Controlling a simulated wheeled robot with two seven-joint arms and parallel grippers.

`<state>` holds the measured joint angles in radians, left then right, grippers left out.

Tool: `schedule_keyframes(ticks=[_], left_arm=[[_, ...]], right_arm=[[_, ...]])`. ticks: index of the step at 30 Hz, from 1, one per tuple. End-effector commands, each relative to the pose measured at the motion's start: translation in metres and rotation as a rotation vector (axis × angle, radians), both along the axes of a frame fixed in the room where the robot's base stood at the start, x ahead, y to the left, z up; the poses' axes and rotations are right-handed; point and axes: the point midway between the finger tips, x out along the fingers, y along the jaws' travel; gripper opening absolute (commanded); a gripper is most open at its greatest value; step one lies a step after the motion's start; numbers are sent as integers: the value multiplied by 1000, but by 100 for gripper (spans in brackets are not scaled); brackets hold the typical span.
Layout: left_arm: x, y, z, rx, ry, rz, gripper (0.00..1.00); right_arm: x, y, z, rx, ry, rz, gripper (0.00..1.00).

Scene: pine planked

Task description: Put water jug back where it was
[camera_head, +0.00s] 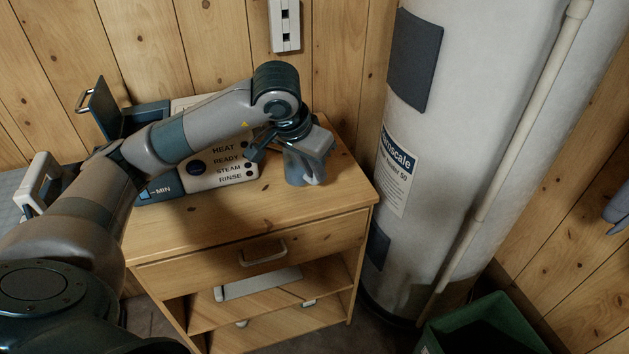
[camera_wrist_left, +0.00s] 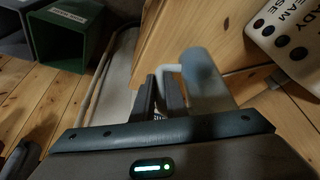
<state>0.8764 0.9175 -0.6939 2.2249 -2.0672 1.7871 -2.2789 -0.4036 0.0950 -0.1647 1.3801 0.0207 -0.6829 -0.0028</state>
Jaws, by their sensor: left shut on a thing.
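The water jug (camera_head: 297,166) is a small blue-grey vessel over the right part of the wooden cabinet top (camera_head: 235,212). My left gripper (camera_head: 312,160) is at the jug's right side, shut on its handle. In the left wrist view the jug (camera_wrist_left: 206,82) shows as a smooth grey-blue body with a pale handle (camera_wrist_left: 170,69) running between the dark fingers of my left gripper (camera_wrist_left: 168,98). The jug's base looks close to the cabinet top; I cannot tell if it touches. The wrist partly hides the jug's top. My right gripper is not in view.
A control box (camera_head: 226,170) marked HEAT, READY, STEAM and RINSE stands left of the jug, partly behind my arm. A white water heater (camera_head: 420,130) stands close on the right. A green bin (camera_head: 480,325) is on the floor. The cabinet top's front right is clear.

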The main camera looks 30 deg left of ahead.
Motion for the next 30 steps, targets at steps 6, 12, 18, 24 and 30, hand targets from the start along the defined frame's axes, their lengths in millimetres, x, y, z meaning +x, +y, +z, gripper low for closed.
schedule_keyframes(ticks=[6, 12, 18, 24, 30], left_arm=[[0, 0, 1, 0, -2, 0, 0], [0, 0, -6, -1, 1, 0, 0], [-1, 0, -26, -1, 3, 0, 0], [0, -1, -39, -1, 0, 0, 0], [0, 0, -40, 0, -1, 0, 0]], right_arm=[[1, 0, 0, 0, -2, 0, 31], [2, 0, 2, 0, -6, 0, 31], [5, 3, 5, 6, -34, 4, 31], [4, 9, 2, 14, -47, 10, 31], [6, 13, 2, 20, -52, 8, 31]])
